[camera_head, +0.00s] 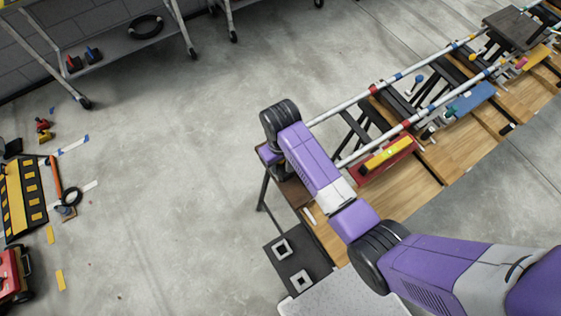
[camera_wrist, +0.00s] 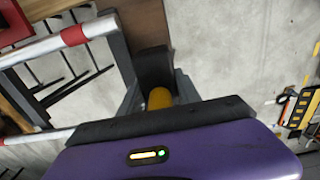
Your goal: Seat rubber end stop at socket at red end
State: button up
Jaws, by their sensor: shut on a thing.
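My gripper (camera_wrist: 158,88) shows in the wrist view as a purple housing with a dark edge. It is shut on a yellow cylindrical piece, which I take for the rubber end stop (camera_wrist: 159,98), mostly hidden by the housing and a black block. A white rail (camera_wrist: 98,27) with a red band (camera_wrist: 73,36) ends just left of the gripper, beside a dark grey bracket. I cannot make out the socket's opening. In the head view, my wrist hides the gripper's tips at the near rail ends, by the red-banded rail (camera_head: 350,101).
Carts (camera_head: 130,45) stand at the back left. A yellow-black ramp (camera_head: 22,200) lies left; the middle floor is clear.

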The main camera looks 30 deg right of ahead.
dwell(0.3)
jog(key=o, duration=1)
jog(key=shift+o, duration=0.2)
jog(key=shift+f, duration=0.1)
jog(key=shift+r+b, duration=0.4)
jog(key=shift+r, duration=3.55)
